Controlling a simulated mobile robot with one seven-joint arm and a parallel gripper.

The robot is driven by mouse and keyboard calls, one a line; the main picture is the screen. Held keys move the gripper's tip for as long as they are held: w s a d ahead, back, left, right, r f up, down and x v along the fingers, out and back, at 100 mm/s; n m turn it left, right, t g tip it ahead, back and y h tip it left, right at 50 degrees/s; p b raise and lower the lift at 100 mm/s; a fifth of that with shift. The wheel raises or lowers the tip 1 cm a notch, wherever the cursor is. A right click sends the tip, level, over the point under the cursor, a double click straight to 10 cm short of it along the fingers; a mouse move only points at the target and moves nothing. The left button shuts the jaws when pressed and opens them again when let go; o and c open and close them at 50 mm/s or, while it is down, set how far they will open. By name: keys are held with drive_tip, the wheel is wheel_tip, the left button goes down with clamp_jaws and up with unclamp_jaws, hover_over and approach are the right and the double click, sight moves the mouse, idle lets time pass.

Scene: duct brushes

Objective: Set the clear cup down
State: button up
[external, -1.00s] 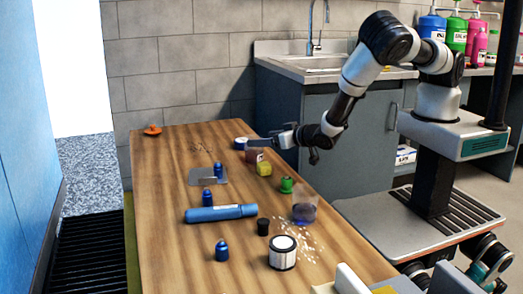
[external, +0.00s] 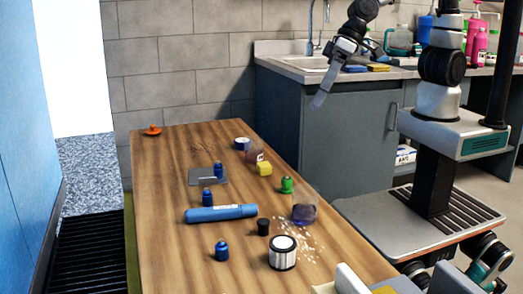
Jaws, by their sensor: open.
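A clear cup (external: 254,156) with something reddish-brown and a pale label stands on the wooden table, behind a yellow block. A second see-through container (external: 304,209) with dark purple-blue contents stands near the table's right edge. I cannot tell for sure which of the two is the cup in question. My gripper (external: 318,102) is high up in front of the sink cabinet, right of the table and apart from both. Its fingers point down, and nothing shows between them.
The wooden table (external: 165,200) holds a blue cylinder (external: 220,213), a silver canister (external: 282,253), a black cup (external: 263,227), a green bottle (external: 287,185) and a yellow block (external: 264,169). Pale crumbs lie near the canister. The sink counter (external: 290,68) is behind.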

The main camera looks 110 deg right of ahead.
drive_tip(key=s+r+n, duration=0.3)
drive_tip(key=s+r, duration=0.2)
drive_tip(key=s, duration=0.3)
drive_tip(key=s+r+n+h, duration=0.1)
drive_tip(key=s+r+n, duration=0.2)
drive_tip(key=s, duration=0.6)
wheel_tip(320, 180, up, 3)
drive_tip(key=shift+s+d+f+g, duration=0.15)
drive_tip(key=shift+s+d+g, duration=0.05)
drive_tip(key=shift+d+g, duration=0.1)
